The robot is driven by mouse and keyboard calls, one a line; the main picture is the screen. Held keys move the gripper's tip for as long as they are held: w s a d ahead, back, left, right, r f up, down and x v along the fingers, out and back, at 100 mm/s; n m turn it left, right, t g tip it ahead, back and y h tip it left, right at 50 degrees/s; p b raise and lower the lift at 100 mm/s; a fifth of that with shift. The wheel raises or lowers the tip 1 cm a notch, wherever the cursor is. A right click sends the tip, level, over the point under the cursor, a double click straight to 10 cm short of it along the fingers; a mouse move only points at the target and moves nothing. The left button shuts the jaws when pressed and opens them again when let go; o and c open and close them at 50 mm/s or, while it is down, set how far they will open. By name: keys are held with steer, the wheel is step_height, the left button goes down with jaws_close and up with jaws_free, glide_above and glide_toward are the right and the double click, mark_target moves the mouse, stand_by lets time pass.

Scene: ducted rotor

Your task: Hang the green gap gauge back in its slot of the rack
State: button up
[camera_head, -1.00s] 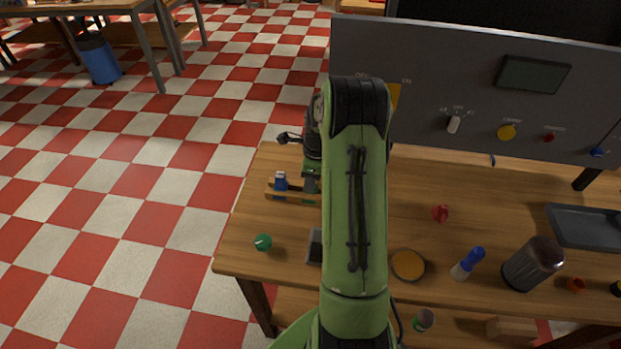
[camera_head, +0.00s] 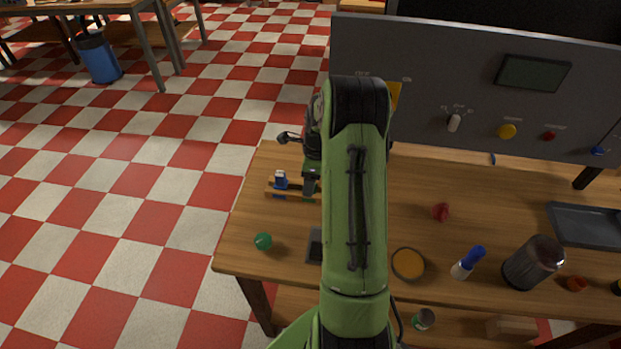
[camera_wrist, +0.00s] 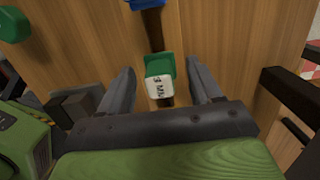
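The green gap gauge (camera_wrist: 166,66), with a white marked end facing the camera, sits at the wooden rack (camera_wrist: 155,32) in the wrist view. Whether it is fully seated in its slot cannot be told. My gripper (camera_wrist: 163,82) is open, with one finger on each side of the gauge and a visible gap to both. In the head view my gripper (camera_head: 312,182) is at the right part of the rack (camera_head: 290,190), and my arm hides much of that spot. A blue gauge (camera_head: 280,181) stands in the rack to the left.
A green round object (camera_head: 263,241) lies near the table's left front corner. A dark grey block (camera_head: 314,246) is partly behind my arm. A grey control panel (camera_head: 430,85) stands at the back. A red knob (camera_head: 440,212) and an orange disc (camera_head: 408,264) lie right of my arm.

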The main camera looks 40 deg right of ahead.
step_height(320, 180, up, 16)
steer(key=s+d+p, duration=0.1)
steer(key=p, duration=0.1)
steer(key=shift+s+f+p, duration=0.15)
steer(key=shift+s+p, duration=0.1)
steer(key=shift+p, duration=0.05)
steer(key=s+a+r+n+t+h, duration=0.1)
steer(key=s+a+r+n, duration=0.2)
steer(key=a+r+n, duration=0.35)
steer(key=s+a+r+n+t+h, duration=0.1)
steer(key=s+a+r+n, duration=0.25)
steer(key=a+n, duration=0.65)
steer(key=s+a+n+t+y, duration=0.1)
steer(key=s+a+n+t, duration=0.1)
steer(key=s+a+n, duration=0.8)
steer(key=shift+s+a+f+n, duration=0.35)
steer(key=shift+s+f+n, duration=0.1)
steer(key=shift+s+n, duration=0.55)
